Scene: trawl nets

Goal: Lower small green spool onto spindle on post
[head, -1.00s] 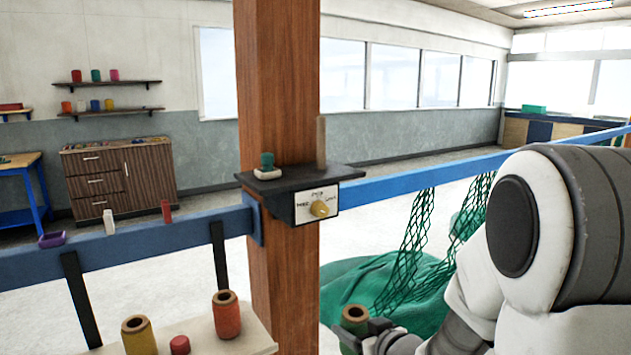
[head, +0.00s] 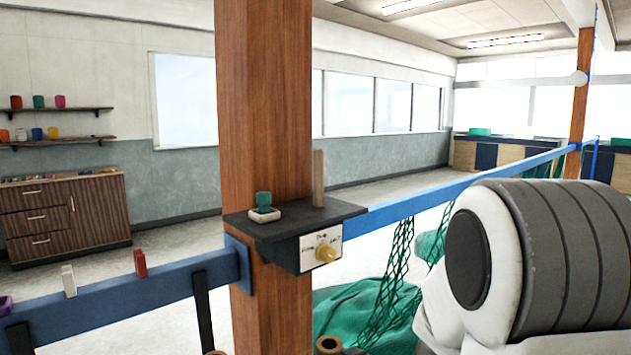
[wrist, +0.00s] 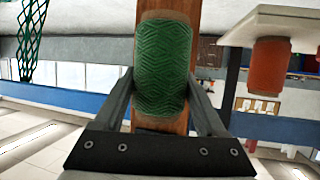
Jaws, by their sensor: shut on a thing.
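The small green spool (wrist: 163,65) is upright between the two fingers of my gripper (wrist: 163,85), which is shut on it. In the head view only the tan top of the spool (head: 328,344) shows at the bottom edge, low and right of the post (head: 265,110). The spindle is a thin upright wooden peg (head: 318,178) on the dark shelf (head: 345,212) fixed to the post. It is bare, and the spool is well below it, apart from it.
A small green piece on a white base (head: 264,214) sits on the shelf, left of the spindle. A blue rail (head: 120,293) crosses the post. Green netting (head: 395,270) hangs behind. The wrist view shows an orange spool (wrist: 268,66).

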